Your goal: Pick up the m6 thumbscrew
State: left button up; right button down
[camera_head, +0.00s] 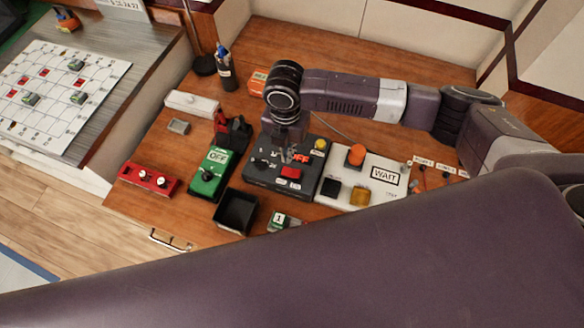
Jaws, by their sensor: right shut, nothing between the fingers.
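I cannot make out the m6 thumbscrew for certain at this size. A red block (151,181) at the left front of the wooden desk holds small dark-and-white knobs, and I cannot tell whether one is a thumbscrew. My left gripper is not in view.
A green OFF box (209,172), an empty black bin (236,211) and a white WAIT panel (372,180) stand around the grey box. A pen cup (226,75) stands behind. A white gridded board (58,98) lies on the left counter. My own arm link covers the bottom.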

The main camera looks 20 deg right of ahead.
aim_at(408, 165)
jog(key=k+j, duration=1.25)
